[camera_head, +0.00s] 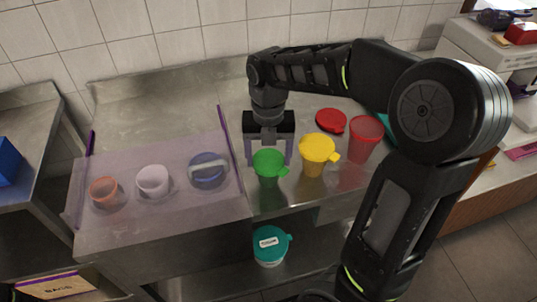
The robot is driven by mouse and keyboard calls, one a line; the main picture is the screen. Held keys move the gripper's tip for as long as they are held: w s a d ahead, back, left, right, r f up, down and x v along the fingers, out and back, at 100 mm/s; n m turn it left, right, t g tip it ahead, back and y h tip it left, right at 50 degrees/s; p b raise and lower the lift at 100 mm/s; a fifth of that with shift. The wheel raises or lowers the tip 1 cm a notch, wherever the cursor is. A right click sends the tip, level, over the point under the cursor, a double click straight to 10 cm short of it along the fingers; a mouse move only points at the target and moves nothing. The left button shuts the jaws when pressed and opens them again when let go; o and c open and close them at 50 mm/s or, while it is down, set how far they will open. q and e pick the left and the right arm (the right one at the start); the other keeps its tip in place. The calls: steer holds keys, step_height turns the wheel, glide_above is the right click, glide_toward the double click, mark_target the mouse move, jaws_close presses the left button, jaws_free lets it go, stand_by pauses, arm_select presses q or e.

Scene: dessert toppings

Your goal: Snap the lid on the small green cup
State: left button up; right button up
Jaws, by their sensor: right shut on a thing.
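The small green cup (267,182) stands on the steel counter, its body translucent and darker green. The bright green lid (268,160), with a tab at its right, covers the cup's mouth. I cannot tell whether it is pressed fully down. My right gripper (270,158) reaches down from behind, its fingers at the two sides of the green lid, shut on it. My left gripper is out of view.
A lidded yellow cup (315,158) stands close at the right, then an open red cup (364,138) and a red lid (331,120). A teal-lidded tub (269,244) sits below.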

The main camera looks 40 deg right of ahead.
steer(key=shift+f, duration=0.15)
stand_by(0.4)
steer(key=o, duration=1.4)
steer(key=shift+o, duration=0.2)
steer(key=shift+r+p, duration=2.4)
steer(key=shift+r, duration=0.6)
steer(key=shift+c, duration=0.6)
jaws_close()
